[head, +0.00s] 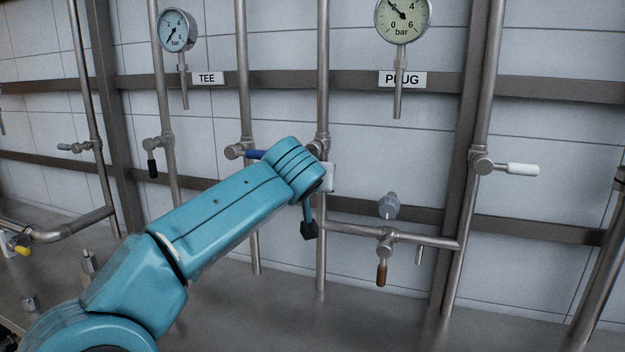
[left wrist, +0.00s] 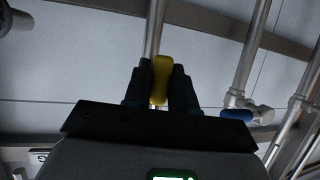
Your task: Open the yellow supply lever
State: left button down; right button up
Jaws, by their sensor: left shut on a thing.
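In the left wrist view, a yellow lever handle (left wrist: 160,70) stands between the two dark fingers of my left gripper (left wrist: 162,82), which is shut on it. In that view the handle looks roughly in line with the steel pipe (left wrist: 153,30) behind it. In the head view my left arm reaches in from the left to a valve on a vertical pipe (head: 322,90). A dark finger of my left gripper (head: 309,230) shows below the wrist. The held lever is hidden there behind my arm. My right gripper is in neither view.
A blue lever (head: 254,154) lies close to the left of my wrist; it also shows in the left wrist view (left wrist: 237,114). A white lever (head: 522,169) and a brown-handled valve (head: 382,274) are to the right. Another yellow handle (head: 23,251) is far left.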

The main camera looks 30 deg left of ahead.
pick_arm(q)
jog(key=shift+f, duration=0.15)
jog(key=c, duration=1.1)
grip_release()
jog(key=shift+o, duration=0.4)
jog(key=shift+w+a, duration=0.1)
jog(key=shift+w, duration=0.05)
jog(key=b+v, duration=0.1)
jog(key=v, duration=1.5)
jog(key=shift+r, duration=0.2)
jog(key=shift+s, duration=0.2)
